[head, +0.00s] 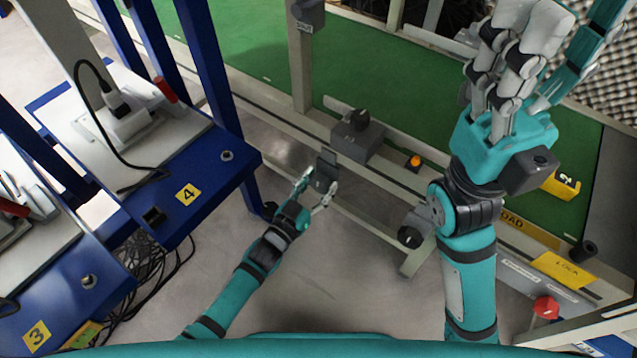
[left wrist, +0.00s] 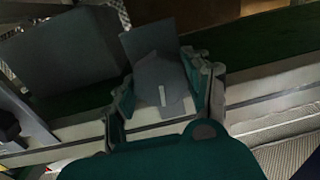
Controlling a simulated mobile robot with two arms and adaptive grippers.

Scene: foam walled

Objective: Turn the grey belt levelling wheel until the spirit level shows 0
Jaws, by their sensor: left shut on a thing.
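My left gripper (head: 318,191) is at the conveyor's near side rail. Its fingers are closed around a grey faceted wheel (left wrist: 160,82) with a white mark, seen best in the left wrist view. A flat dark grey plate (head: 326,160) stands just behind the wheel and also shows in the left wrist view (left wrist: 150,42). In the head view the fingers mostly hide the wheel. A yellow block with a small white face (head: 563,184), perhaps the spirit level, sits at the belt's right; its reading is too small to tell. My right gripper (head: 520,35) is raised at upper right, empty as far as I see.
The green belt (head: 260,72) runs behind the rail. A grey box with a black knob (head: 358,138) and an orange button (head: 414,161) are on the rail. A dark round knob (head: 409,237) is lower right. Blue workstation 4 (head: 215,175) stands close left of my left arm.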

